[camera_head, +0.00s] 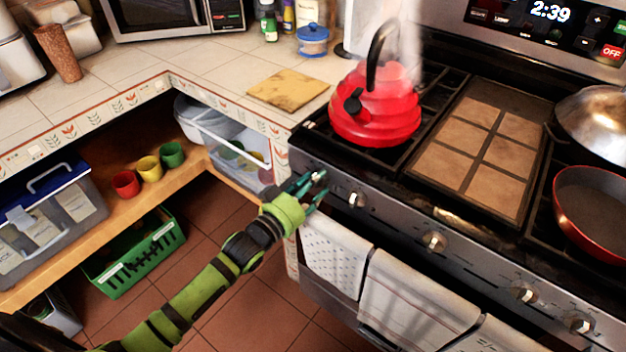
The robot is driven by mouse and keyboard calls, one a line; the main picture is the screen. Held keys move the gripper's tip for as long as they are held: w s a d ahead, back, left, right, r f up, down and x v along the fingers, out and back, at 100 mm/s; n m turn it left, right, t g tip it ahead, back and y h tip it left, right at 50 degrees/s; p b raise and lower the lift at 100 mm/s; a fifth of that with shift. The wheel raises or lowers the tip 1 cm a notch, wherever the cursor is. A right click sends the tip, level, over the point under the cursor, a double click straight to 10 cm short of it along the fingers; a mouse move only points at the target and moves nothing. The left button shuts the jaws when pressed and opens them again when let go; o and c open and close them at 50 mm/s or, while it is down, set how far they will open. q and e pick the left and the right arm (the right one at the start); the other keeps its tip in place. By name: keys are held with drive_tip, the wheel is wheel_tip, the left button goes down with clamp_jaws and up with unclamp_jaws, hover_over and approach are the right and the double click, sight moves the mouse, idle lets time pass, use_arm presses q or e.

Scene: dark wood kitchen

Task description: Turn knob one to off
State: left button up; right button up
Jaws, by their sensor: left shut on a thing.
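The stove's front panel (395,222) carries a row of round silver knobs. The left end of the row is covered by my left gripper (316,184), whose dark teal fingers are against the panel. The fingers are closed around what appears to be the leftmost knob, knob one; the knob itself is mostly hidden, so its angle cannot be read. The second knob (357,199) shows just right of the fingers, apart from them. A middle knob (434,241) and two right knobs (525,293) are untouched. My right gripper is out of view.
A red kettle (375,112) stands steaming on the left burner, above the gripper. A red pan (595,215) sits at the right. Towels (410,295) hang below the panel.

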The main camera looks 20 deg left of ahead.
use_arm(q)
drive_tip(key=shift+f+m, duration=0.1)
drive_tip(key=shift+m, duration=0.7)
drive_tip(key=o, duration=1.1)
drive_tip(key=shift+o, duration=0.2)
drive_tip(key=v, duration=1.2)
drive_tip(key=shift+p, duration=0.3)
